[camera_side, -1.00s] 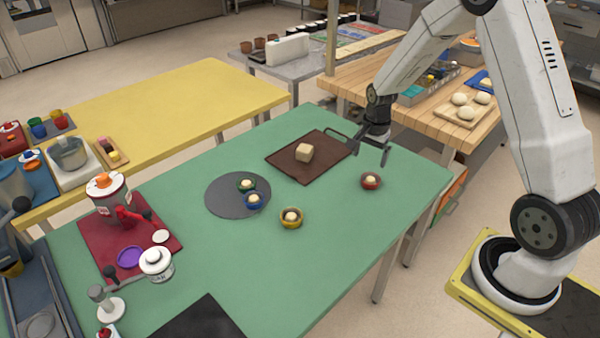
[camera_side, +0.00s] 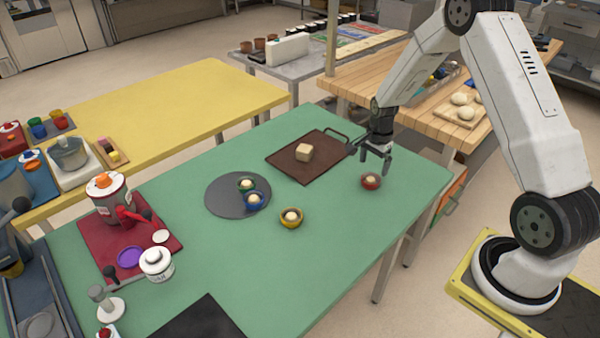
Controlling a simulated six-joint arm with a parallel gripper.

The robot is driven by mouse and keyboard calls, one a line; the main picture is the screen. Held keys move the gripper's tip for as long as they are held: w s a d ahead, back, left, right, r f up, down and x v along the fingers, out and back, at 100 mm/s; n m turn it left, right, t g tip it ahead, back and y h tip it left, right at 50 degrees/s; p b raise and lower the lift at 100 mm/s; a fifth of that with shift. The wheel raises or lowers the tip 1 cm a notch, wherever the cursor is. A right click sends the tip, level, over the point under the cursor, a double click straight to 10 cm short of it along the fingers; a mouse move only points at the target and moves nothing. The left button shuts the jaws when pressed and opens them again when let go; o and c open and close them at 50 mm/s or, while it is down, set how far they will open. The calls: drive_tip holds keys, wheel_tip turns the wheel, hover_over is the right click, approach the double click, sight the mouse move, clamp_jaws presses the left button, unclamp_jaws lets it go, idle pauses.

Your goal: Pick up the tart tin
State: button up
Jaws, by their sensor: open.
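Several small round tins with pale fillings are on the green table (camera_side: 330,240). A red tin (camera_side: 371,182) sits alone near the table's right side. A yellow tin (camera_side: 291,219) stands near the middle. The picture does not show which one is meant by the tart tin. My gripper (camera_side: 374,164) points down, open and empty. In the picture it is just above the red tin, apparently not touching it.
A red mat (camera_side: 165,244) with a dispenser (camera_side: 109,196) is at the left. A dark board (camera_side: 197,322) lies at the front. The table right of the yellow tin is clear.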

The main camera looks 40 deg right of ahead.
sight(371, 175)
drive_tip(key=shift+f, duration=0.15)
drive_tip(key=shift+a+f, duration=0.1)
drive_tip(key=shift+f, duration=2.35)
drive_tip(key=c, duration=1.1)
drive_tip(key=shift+r, duration=0.2)
